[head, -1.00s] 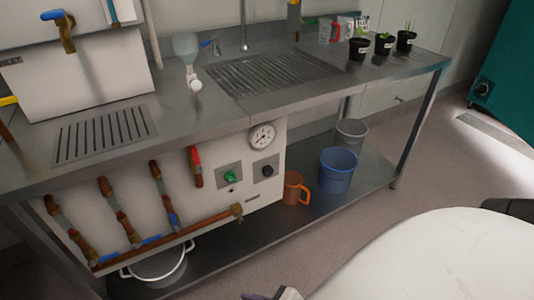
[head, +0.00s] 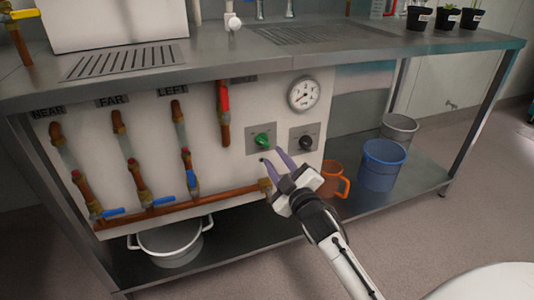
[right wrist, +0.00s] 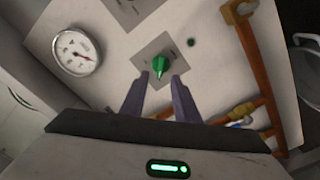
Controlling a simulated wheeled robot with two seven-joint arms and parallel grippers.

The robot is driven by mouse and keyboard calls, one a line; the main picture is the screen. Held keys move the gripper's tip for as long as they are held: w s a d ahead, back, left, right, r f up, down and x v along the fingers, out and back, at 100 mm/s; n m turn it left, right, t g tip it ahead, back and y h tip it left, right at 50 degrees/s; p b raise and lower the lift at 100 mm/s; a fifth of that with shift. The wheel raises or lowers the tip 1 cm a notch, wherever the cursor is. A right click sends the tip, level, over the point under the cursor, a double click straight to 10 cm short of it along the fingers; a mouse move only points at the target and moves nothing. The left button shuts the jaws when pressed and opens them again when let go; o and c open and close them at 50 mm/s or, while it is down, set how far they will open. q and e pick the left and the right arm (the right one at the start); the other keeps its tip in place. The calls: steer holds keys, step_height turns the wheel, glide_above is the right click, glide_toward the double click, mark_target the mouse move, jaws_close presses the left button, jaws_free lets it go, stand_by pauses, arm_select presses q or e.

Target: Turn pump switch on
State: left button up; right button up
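A green rotary knob (head: 263,141), which looks like the pump switch, sits on a square grey plate on the white panel under the bench. It also shows in the right wrist view (right wrist: 160,65), straight ahead between the fingertips. My right gripper (head: 271,155) is open, its two purple fingers pointing at the knob from just below it. In the right wrist view the fingers (right wrist: 159,82) stand apart with nothing between them, and seem short of the knob. I cannot tell the knob's on or off position. My left gripper is out of view.
A black knob (head: 304,141) is right of the green one, below a round gauge (head: 304,94). Copper pipes with valves cover the panel's left; a horizontal pipe (head: 200,206) runs below.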

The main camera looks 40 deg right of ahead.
mark_target(265, 145)
steer(key=b+x, duration=0.2)
steer(key=x, duration=0.5)
steer(key=shift+f, duration=0.1)
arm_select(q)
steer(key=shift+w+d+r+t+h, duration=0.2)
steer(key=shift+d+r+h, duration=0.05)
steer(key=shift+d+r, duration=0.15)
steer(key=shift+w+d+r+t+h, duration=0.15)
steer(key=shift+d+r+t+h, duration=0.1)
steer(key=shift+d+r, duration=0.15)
arm_select(e)
jaws_close()
